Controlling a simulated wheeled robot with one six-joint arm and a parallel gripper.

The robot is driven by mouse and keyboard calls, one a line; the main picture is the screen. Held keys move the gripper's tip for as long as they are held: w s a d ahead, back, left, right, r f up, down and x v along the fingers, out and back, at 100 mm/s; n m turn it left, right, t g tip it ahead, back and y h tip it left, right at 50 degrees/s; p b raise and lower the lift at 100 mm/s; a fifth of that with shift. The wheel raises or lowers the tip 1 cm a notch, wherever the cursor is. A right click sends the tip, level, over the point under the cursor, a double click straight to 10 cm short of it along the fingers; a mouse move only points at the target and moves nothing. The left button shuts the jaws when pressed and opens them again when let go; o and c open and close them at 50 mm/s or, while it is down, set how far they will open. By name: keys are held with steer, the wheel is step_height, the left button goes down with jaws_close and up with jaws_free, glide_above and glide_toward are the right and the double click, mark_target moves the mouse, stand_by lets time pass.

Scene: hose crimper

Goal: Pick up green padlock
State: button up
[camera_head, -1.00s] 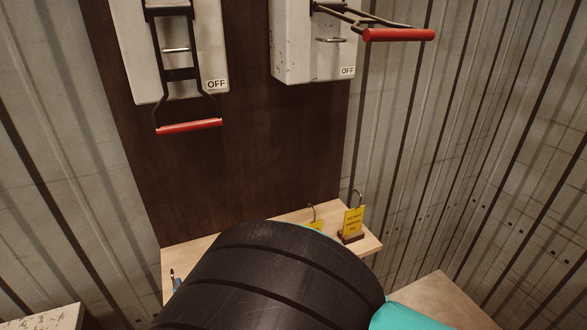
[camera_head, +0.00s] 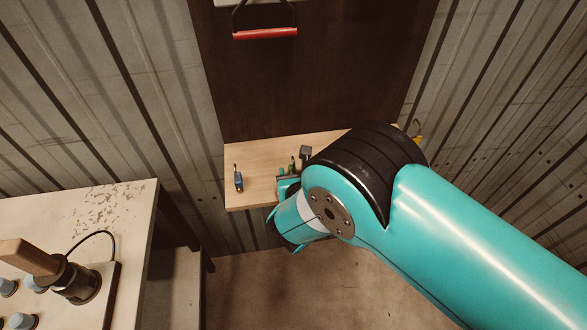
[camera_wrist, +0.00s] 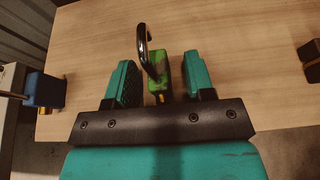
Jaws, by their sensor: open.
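The green padlock (camera_wrist: 161,72) lies on the wooden shelf (camera_wrist: 95,35), its dark metal shackle pointing up and left in the wrist view. My gripper (camera_wrist: 160,78) is open, with one teal finger on each side of the padlock's body. My wrist hides the rest.
The shelf meets a dark brown panel (camera_head: 310,80) with a red-handled lever (camera_head: 265,33). A worn white table (camera_head: 110,205) stands at the left.

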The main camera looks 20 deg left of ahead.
steer(key=shift+w+a, duration=0.1)
steer(key=shift+w, duration=0.05)
jaws_close()
step_height(320, 180, up, 20)
steer(key=b, duration=0.4)
